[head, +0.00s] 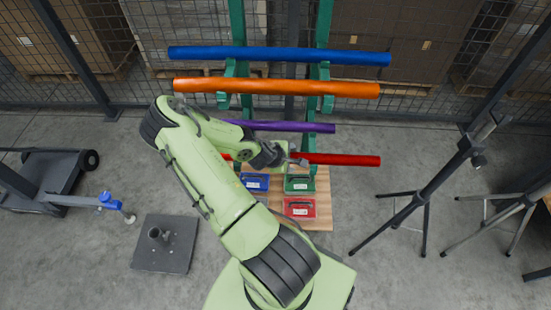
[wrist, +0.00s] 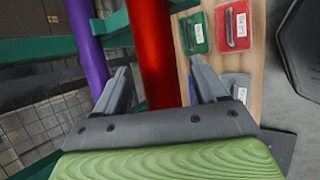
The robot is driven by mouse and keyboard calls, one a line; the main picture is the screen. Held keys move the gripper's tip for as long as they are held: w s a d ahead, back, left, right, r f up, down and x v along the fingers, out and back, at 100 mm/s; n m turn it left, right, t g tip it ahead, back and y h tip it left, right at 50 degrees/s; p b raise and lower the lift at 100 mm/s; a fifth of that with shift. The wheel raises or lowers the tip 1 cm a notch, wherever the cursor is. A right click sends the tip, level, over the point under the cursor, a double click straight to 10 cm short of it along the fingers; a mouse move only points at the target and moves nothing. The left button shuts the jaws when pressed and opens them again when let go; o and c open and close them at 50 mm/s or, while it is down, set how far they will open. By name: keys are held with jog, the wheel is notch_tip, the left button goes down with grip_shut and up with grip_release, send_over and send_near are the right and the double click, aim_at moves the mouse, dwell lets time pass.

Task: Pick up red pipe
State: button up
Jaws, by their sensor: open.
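The red pipe (head: 345,159) lies level on the green rack in the head view, the lowest of the pipes; my arm hides part of its left half. In the wrist view the red pipe (wrist: 153,55) runs up the picture between the two fingers of my gripper (wrist: 160,88). The fingers are spread, one on each side of the pipe, with gaps showing. In the head view my gripper (head: 298,161) is at the pipe, near its middle. I cannot tell from the pictures how far the fingertips reach around it.
A purple pipe (head: 290,126), an orange pipe (head: 275,88) and a blue pipe (head: 280,55) rest on the rack above. Red (head: 299,208), green (head: 299,184) and blue (head: 255,182) totes sit on a wooden board below. A tripod (head: 425,190) stands right.

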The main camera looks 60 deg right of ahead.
jog(key=shift+r, duration=0.1)
grip_shut()
dwell(0.3)
jog(key=shift+r, duration=0.1)
notch_tip(320, 180, up, 10)
jog(key=p, duration=0.3)
jog(key=shift+p, duration=0.3)
